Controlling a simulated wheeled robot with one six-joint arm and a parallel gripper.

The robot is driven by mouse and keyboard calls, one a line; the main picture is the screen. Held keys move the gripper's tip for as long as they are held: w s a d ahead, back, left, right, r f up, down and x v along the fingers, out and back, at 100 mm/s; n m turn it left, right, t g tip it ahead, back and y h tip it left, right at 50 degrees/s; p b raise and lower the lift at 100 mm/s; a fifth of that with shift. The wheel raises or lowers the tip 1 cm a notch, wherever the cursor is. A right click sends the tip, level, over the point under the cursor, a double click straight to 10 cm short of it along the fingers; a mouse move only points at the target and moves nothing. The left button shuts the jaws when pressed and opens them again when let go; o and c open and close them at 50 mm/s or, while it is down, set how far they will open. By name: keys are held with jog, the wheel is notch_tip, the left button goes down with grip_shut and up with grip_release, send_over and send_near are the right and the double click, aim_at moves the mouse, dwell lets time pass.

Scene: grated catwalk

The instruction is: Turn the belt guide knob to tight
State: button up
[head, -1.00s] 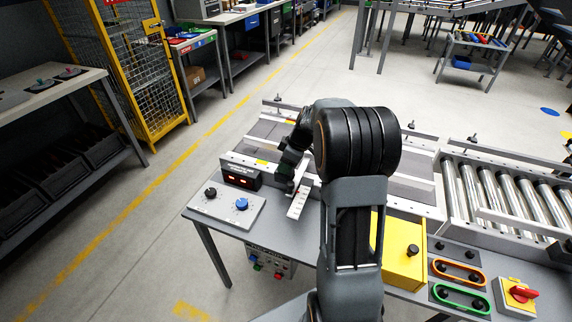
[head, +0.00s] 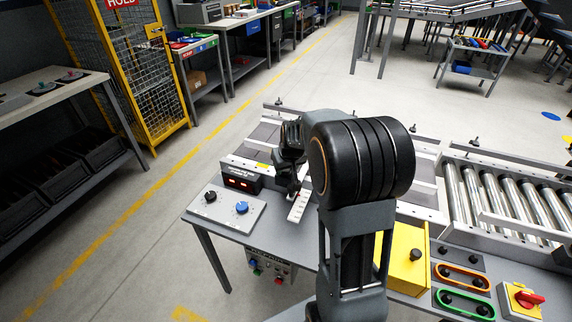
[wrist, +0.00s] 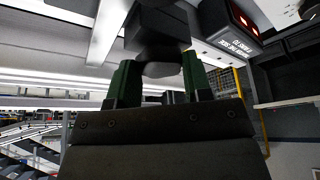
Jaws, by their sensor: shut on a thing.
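My gripper (wrist: 160,66) has green-lined fingers and is shut on a dark part, which looks like the belt guide knob (wrist: 160,48), under a black block in the wrist view. In the head view my gripper (head: 293,188) reaches down at the near edge of the belt conveyor, beside a white scale strip (head: 298,207). The knob is hidden there by my wrist and fingers, so its setting cannot be read.
A black display (head: 241,180) with red digits stands left of my gripper. A panel with a black knob (head: 210,197) and a blue knob (head: 242,207) lies in front of it. A yellow box (head: 405,262) and rollers (head: 500,185) are to the right.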

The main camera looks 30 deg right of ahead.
jog(key=m+h, duration=0.1)
jog(key=m, duration=0.2)
jog(key=shift+a+f, duration=0.1)
jog(key=shift+a, duration=0.05)
jog(key=shift+m+g+h+b, duration=0.3)
jog(key=shift+m+h+b, duration=0.35)
jog(key=shift+m, duration=0.55)
jog(key=o, duration=0.9)
jog(key=v, duration=1.4)
jog(key=shift+w+p, duration=0.15)
jog(key=shift+p, duration=0.25)
